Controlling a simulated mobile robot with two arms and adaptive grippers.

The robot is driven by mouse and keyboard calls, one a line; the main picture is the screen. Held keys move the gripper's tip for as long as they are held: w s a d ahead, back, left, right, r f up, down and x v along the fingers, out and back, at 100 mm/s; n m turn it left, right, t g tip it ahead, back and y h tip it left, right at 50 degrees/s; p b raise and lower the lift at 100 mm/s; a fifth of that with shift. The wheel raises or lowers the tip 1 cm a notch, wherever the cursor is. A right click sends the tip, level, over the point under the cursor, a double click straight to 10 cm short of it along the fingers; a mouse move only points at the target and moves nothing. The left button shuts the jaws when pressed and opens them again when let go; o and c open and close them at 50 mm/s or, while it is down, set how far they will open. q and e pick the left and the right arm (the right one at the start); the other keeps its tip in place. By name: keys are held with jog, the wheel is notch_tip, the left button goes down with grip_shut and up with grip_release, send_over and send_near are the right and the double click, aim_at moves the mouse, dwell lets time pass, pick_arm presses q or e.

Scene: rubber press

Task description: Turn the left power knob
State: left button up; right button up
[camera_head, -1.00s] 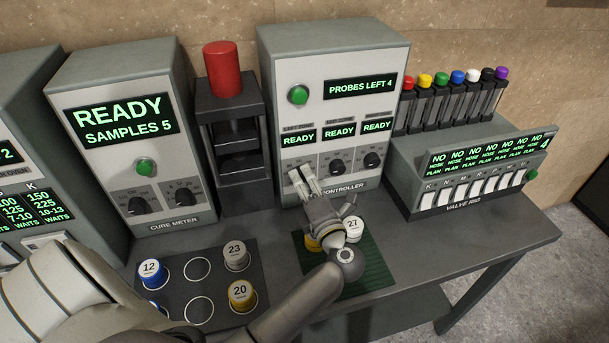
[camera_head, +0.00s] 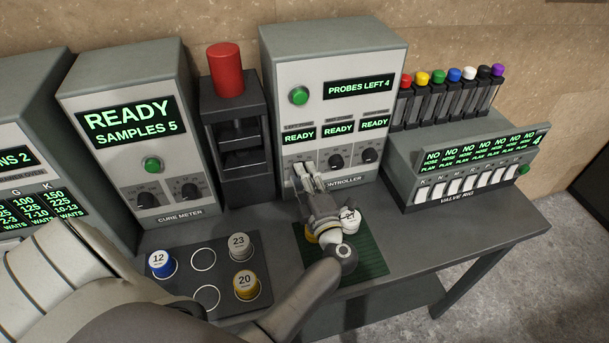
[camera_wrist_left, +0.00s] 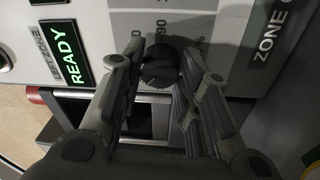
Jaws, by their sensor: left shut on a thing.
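The zone controller (camera_head: 375,60) is a grey box with a white face, a green button and three black knobs. Its left power knob (camera_wrist_left: 160,68) shows in the left wrist view below the left zone's READY display. My left gripper (camera_head: 306,175) is at that knob, its fingers on either side of it and shut on it. In the head view the fingers hide most of this knob. My right gripper is not in view.
The cure meter (camera_head: 75,90) and a dark stand with a red top (camera_head: 224,70) stand to the left. The valve rig (camera_head: 408,185) is to the right. Capped pots lie on a tray (camera_head: 223,252) and a green mat (camera_head: 370,262) in front.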

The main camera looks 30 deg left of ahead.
pick_arm(q)
jog(key=shift+f, duration=0.1)
jog(key=o, duration=1)
jog(key=shift+c, duration=0.2)
jog(key=shift+o, duration=0.4)
